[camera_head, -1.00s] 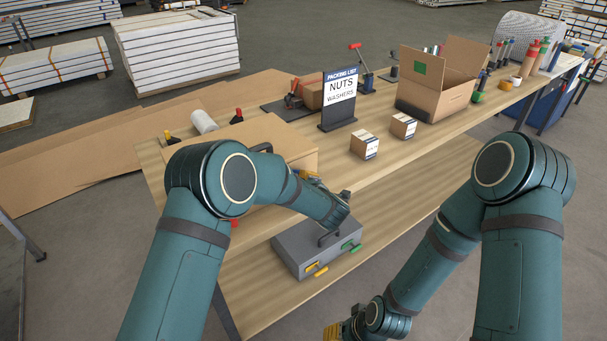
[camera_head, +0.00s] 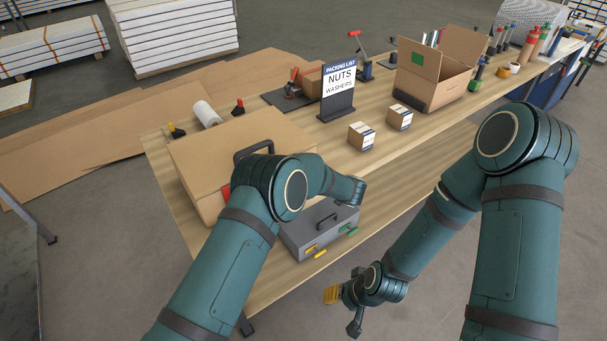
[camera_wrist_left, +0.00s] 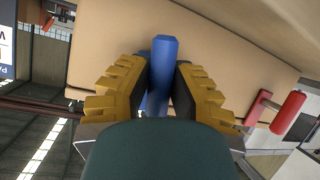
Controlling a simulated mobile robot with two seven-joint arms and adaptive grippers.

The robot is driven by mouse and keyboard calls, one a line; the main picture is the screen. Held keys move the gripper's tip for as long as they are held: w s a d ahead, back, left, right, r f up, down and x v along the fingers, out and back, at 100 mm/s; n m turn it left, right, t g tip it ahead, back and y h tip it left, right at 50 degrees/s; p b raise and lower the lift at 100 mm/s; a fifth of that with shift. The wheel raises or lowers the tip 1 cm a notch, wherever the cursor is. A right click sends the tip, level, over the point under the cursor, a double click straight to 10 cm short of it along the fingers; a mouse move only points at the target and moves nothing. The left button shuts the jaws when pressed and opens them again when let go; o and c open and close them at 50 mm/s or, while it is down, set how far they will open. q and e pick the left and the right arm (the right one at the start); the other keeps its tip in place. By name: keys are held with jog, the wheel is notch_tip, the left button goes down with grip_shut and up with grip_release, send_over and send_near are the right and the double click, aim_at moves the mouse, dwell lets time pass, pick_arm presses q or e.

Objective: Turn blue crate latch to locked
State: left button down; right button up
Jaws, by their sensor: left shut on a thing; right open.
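The blue latch (camera_wrist_left: 162,65) is a blue bar standing upright between the yellow-padded fingers of my left gripper (camera_wrist_left: 160,90) in the left wrist view. The gripper is shut on it. The latch is in front of a tan crate face (camera_wrist_left: 215,35); its base is hidden by the gripper. A tan crate (camera_head: 225,150) with a black handle stands at the near left end of the bench in the head view, where my left arm hides its front and my left gripper. My right gripper (camera_head: 333,294) is open and empty, low beside the bench.
A red latch (camera_wrist_left: 288,112) is right of the blue one. A grey case (camera_head: 300,238) with yellow and green latches sits below my left forearm. Two small cartons (camera_head: 361,136), a packing-list sign (camera_head: 338,90) and an open box (camera_head: 430,85) stand on the bench.

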pick_arm(q)
jog(key=shift+m+y, duration=0.5)
jog(key=shift+m, duration=0.2)
jog(key=shift+g, duration=0.3)
jog(key=c, duration=0.8)
grip_release()
jog(key=shift+c, duration=0.2)
jog(key=v, duration=1.2)
jog(key=shift+f, duration=0.15)
jog(key=shift+s, duration=0.1)
